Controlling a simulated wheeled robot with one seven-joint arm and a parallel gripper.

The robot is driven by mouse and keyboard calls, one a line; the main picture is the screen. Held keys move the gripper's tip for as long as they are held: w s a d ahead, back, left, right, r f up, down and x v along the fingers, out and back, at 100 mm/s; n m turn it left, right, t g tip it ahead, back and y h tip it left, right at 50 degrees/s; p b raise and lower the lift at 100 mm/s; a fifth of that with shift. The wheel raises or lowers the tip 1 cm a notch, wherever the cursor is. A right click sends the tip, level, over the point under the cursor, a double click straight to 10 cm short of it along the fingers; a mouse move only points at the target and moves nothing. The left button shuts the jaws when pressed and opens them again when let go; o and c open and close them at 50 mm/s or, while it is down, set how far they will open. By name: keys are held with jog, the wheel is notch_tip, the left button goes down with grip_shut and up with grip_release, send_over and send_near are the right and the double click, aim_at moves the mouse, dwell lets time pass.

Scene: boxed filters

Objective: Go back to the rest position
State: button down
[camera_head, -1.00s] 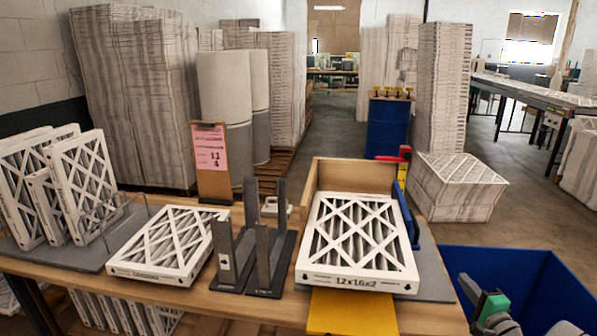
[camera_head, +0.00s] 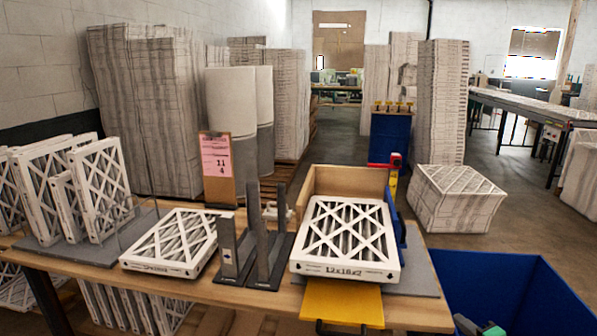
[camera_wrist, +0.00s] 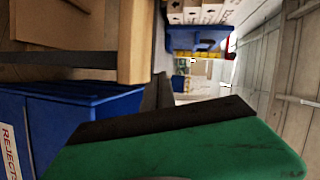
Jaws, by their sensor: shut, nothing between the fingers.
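My gripper (camera_head: 480,328) just shows at the bottom edge of the head view, in front of the blue bin at the right. It is away from the bench and holds nothing. In the wrist view a green finger with a dark pad (camera_wrist: 175,140) fills the lower part; the gripper is shut. Most of my arm is out of the picture.
A wooden bench (camera_head: 225,290) carries a white filter (camera_head: 345,240) by an open wooden box, a second filter (camera_head: 172,242), dark upright brackets (camera_head: 258,245) and a yellow plate (camera_head: 342,303). A blue bin (camera_head: 520,285) stands right; its reject label (camera_wrist: 10,150) shows.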

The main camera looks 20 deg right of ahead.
jog(key=s+a+f+n+g+y, duration=0.1)
jog(key=s+a+f+g+y, duration=0.2)
jog(key=f, duration=0.5)
jog(key=s+a+f+n+g, duration=0.1)
jog(key=s+a+f+g, duration=0.2)
jog(key=s+a+f, duration=0.3)
jog(key=s+a+n+g+y, duration=0.2)
jog(key=s+a+g, duration=0.6)
jog(key=s+a, duration=0.4)
jog(key=w+a+r+n+h, duration=0.1)
jog(key=w+a+r+n, duration=0.3)
jog(key=a+r, duration=0.3)
jog(key=w+a+r+n+t+h+p, duration=0.1)
jog(key=w+a+r+n, duration=0.2)
jog(key=a+r, duration=0.5)
jog(key=w+a+r+n+h+p, duration=0.1)
jog(key=w+a+r+n, duration=0.3)
jog(key=a+r, duration=0.4)
jog(key=shift+w+a+r+n+t+h, duration=0.3)
jog(key=shift+r+n+t+h, duration=0.15)
jog(key=shift+r+n, duration=0.25)
